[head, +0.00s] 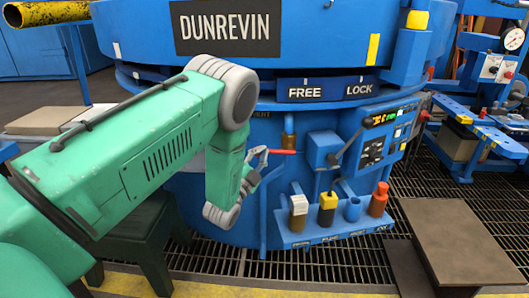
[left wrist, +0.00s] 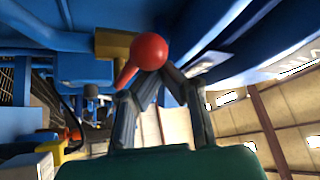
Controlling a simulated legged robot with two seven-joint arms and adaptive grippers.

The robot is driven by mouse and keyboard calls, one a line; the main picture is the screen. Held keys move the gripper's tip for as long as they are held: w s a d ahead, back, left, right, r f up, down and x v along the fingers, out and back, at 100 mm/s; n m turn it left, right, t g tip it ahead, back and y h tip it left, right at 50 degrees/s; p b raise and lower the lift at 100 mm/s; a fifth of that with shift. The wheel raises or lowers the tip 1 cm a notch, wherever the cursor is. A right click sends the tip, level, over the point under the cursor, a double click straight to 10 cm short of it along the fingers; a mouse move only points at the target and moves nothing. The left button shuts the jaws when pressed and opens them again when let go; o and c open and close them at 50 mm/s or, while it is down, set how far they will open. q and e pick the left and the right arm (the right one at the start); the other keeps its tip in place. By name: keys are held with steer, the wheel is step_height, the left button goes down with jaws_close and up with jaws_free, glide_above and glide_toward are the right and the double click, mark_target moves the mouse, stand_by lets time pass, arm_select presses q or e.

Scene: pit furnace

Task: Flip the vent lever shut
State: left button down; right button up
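A red lever (head: 282,152) sticks out below a brass fitting (head: 288,130) on the blue furnace front. I take it for the vent lever. In the left wrist view its red ball end (left wrist: 150,50) shows large, with a red shaft running down to the left, in front of a brass block (left wrist: 115,43). My left gripper (head: 263,156) is at the lever's left end; in the left wrist view its fingers (left wrist: 160,82) converge just below the ball. They look shut, with no object seen between them. Whether they touch the lever I cannot tell. My right gripper is not in view.
Below is a blue shelf (head: 335,232) with several coloured knobs or handles. A FREE/LOCK plate (head: 325,90) is above. A brown platform (head: 455,240) stands right on the grating.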

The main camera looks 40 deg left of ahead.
arm_select(q)
steer(key=shift+s+a+f, duration=0.1)
steer(key=shift+a+f, duration=0.05)
steer(key=shift+f, duration=0.3)
steer(key=shift+a+f, duration=0.1)
stand_by(0.4)
